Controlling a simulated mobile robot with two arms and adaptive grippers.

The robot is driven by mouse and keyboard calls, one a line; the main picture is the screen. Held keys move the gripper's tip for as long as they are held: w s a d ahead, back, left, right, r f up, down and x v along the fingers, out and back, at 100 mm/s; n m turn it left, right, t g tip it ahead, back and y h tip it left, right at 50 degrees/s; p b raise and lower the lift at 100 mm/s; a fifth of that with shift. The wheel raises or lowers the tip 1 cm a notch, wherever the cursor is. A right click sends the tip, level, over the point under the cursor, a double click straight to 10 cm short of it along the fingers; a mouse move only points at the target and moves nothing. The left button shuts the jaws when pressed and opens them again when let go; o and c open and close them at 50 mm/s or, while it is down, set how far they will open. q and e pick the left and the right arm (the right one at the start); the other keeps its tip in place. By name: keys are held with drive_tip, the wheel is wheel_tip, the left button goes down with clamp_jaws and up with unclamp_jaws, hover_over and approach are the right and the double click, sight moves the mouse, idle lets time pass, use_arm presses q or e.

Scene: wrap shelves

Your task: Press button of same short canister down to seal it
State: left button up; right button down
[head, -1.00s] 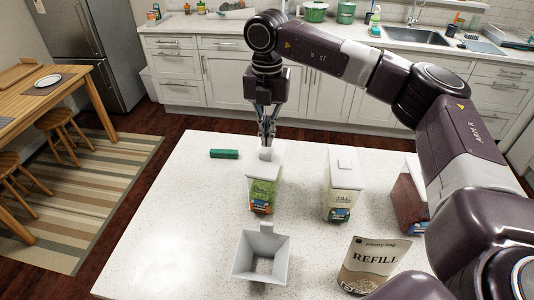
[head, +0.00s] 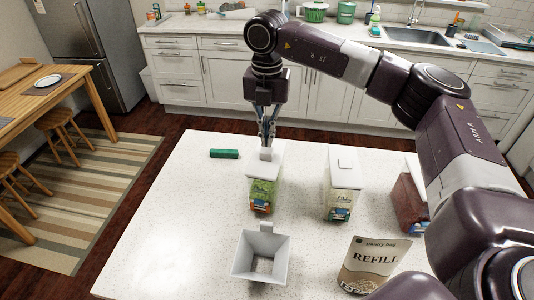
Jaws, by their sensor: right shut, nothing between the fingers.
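The short canister (head: 263,192) stands upright on the white counter, with green contents, a label low on its side and a white lid (head: 264,175). A pale button (head: 265,154) sits on top of the lid. My right gripper (head: 267,146) points down with its fingers shut and empty. Its fingertips are at the button's top and seem to touch it, though the exact contact is too small to tell. My left gripper is not in view.
A taller canister (head: 342,190) with a white lid stands to the right. Beyond it is a canister with reddish-brown contents (head: 408,203), partly hidden by my right arm. A grey square scoop or funnel (head: 260,256), a refill bag (head: 372,265) and a green cylinder (head: 224,154) lie around. The counter's left side (head: 180,220) is clear.

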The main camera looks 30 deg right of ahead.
sight(267, 150)
drive_tip(key=shift+f+b, duration=1.35)
drive_tip(key=shift+f, duration=0.75)
drive_tip(key=shift+r+p, duration=2.45)
drive_tip(key=shift+r, duration=1.4)
drive_tip(key=shift+f, duration=0.1)
